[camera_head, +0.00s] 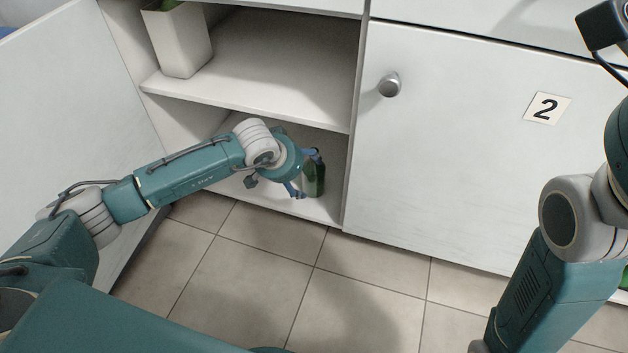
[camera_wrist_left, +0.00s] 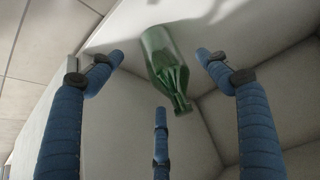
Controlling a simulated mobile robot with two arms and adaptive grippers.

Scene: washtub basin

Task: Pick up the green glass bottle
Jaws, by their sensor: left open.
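The green glass bottle (camera_head: 316,175) stands on the lower shelf of the open cabinet, close to the divider on its right. My left gripper (camera_head: 303,172) reaches into this compartment, open, with its blue fingers just left of the bottle and partly in front of it. In the left wrist view, the bottle (camera_wrist_left: 163,62) lies between the spread fingers of the gripper (camera_wrist_left: 158,75), near the level of their tips. Gaps show on both sides, and I see no grip on it. My right gripper is out of view; only my right arm shows at the right.
The open cabinet door (camera_head: 70,90) stands on the left. A middle shelf (camera_head: 265,65) is above my left wrist and carries a pale pot (camera_head: 180,42) with a plant. The closed door marked 2 (camera_head: 460,130) has a round knob (camera_head: 389,85). The tiled floor (camera_head: 260,265) in front is clear.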

